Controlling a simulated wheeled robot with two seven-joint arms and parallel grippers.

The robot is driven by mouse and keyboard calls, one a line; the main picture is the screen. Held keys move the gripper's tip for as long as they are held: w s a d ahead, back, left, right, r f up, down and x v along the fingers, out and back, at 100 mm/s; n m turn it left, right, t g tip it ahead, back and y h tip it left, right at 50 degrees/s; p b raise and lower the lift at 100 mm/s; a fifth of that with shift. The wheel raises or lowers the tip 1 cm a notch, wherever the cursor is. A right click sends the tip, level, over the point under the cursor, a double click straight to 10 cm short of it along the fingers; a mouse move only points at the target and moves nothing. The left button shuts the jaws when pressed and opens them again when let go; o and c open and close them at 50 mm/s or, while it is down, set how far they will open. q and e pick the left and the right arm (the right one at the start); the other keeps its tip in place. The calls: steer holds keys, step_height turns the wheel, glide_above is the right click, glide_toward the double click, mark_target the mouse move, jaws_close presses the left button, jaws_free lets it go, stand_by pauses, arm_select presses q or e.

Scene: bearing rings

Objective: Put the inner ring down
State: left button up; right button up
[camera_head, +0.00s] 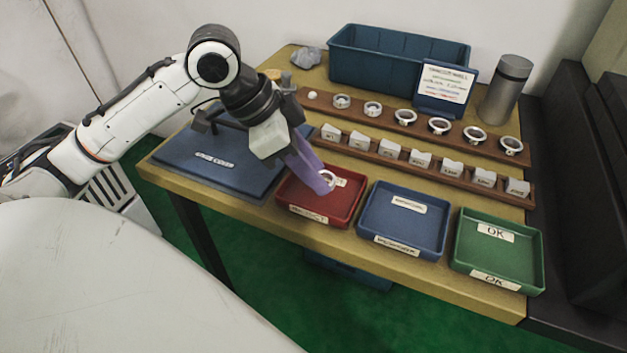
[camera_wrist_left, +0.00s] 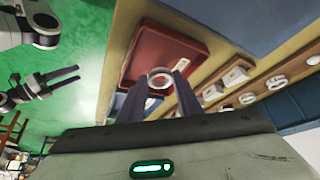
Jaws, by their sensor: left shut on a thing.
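The inner ring (camera_head: 328,180) is a small pale metal ring held at the tips of my left gripper (camera_head: 322,184). The gripper points down over the red tray (camera_head: 293,204), with the ring above the tray's inside. In the left wrist view the ring (camera_wrist_left: 160,78) sits between the two dark fingers (camera_wrist_left: 160,94), with the red tray (camera_wrist_left: 143,39) behind it. The ring's height above the tray floor is hard to tell. My right gripper (camera_wrist_left: 77,74) shows at the left of the wrist view, empty, its two fingers apart, over green floor.
A blue tray (camera_head: 376,220) and a green OK tray (camera_head: 474,259) stand right of the red tray. A dark blue mat (camera_head: 200,170) lies left. Behind are wooden racks (camera_head: 430,146) with rings and label cards, a large blue bin (camera_head: 385,62) and a metal flask (camera_head: 505,90).

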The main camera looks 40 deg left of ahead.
arm_select(q)
steer(key=shift+f, duration=1.1)
steer(key=o, duration=1.2)
steer(key=shift+f, duration=0.1)
steer(key=shift+c, duration=0.2)
